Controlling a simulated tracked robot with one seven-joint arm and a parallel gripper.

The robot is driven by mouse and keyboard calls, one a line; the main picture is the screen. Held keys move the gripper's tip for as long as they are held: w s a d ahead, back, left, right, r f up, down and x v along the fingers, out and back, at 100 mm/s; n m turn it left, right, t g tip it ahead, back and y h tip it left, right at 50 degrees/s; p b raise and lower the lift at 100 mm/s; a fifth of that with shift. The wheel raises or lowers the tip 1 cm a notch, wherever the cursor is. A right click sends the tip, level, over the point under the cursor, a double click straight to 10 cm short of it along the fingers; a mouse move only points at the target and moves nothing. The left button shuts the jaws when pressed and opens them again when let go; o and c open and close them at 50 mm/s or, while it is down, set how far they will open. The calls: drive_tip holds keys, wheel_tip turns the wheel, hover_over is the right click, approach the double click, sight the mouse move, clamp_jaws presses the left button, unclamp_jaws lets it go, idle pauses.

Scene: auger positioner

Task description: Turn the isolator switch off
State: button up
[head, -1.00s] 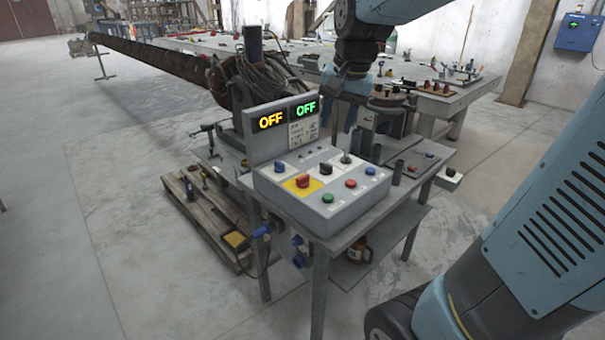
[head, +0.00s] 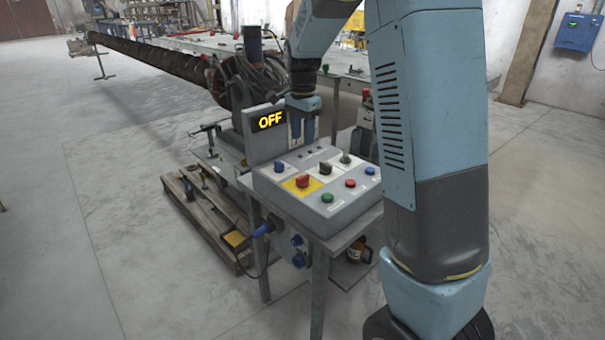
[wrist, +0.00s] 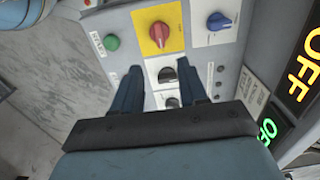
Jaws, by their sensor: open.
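The isolator switch looks to be the red rotary knob (head: 303,181) on a yellow plate of the grey control box (head: 335,208). In the wrist view this red knob (wrist: 159,33) sits beyond my fingertips, with its yellow plate around it. I cannot tell its on or off setting. My gripper (head: 302,138) is open and empty above the back of the box, apart from the knob. In the wrist view my gripper (wrist: 159,66) has its two fingers spread over the panel.
Near the red knob are a blue knob (wrist: 218,21), a green button (wrist: 112,42) and a black knob (wrist: 165,75). Red and blue buttons sit on the box's right side. The upright display panel (head: 254,140) stands at its back edge. Open floor lies left.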

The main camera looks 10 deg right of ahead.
sight(302, 176)
wheel_tip(302, 176, down, 14)
drive_tip(key=shift+r, duration=0.25)
idle(0.3)
drive_tip(key=shift+c, duration=0.4)
clamp_jaws()
